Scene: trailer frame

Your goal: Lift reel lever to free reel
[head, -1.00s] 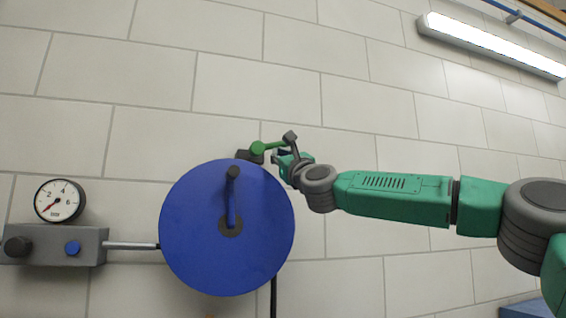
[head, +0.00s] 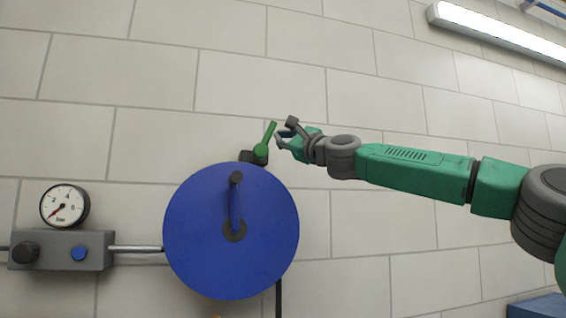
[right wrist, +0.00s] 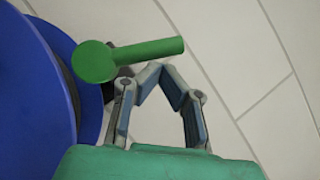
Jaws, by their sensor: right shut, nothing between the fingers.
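The blue reel (head: 195,235) is mounted at the wall in the lower middle of the head view, with a crank handle (head: 235,205) at its centre. The green reel lever (head: 268,137) sits at the reel's upper right edge on a dark block and points up, tilted to the right. In the right wrist view the lever (right wrist: 135,58) lies across just beyond the fingertips. My right gripper (head: 281,138) is shut and empty, right beside the lever on its right side. I cannot tell whether they touch. My left gripper is not in view.
A grey box (head: 55,252) with a dark knob and a blue knob is at the left, a pressure gauge (head: 64,206) above it. A pipe (head: 135,249) runs from the box to the reel. The tiled wall (head: 250,70) above is clear. A lamp (head: 500,32) hangs upper right.

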